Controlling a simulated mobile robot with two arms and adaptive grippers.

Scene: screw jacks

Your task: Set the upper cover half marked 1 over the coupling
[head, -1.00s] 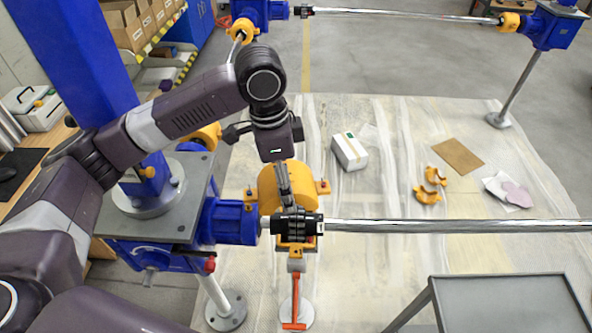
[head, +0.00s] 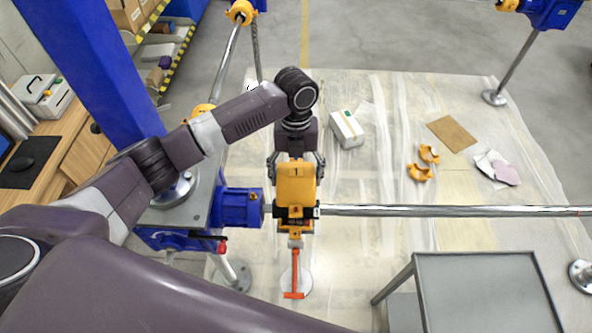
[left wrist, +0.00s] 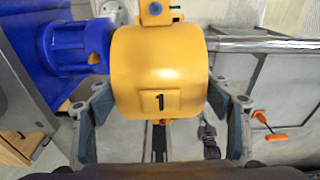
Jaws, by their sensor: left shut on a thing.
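The yellow-orange upper cover half (head: 296,184), marked 1, is in my left gripper (head: 296,163), with a finger on either side. The black coupling (head: 283,213) sits on the shaft line directly below the cover half in the head view. The cover hides part of it; I cannot tell whether they touch. An orange part (head: 295,229) shows under the coupling. My right gripper is not in view.
A blue screw jack housing (head: 238,207) stands left of the coupling, and a steel shaft (head: 450,211) runs right. An orange-red handle (head: 295,280) is below. A grey table (head: 480,290) stands front right. A white box (head: 347,129) and small orange parts (head: 420,172) lie on the sheeting.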

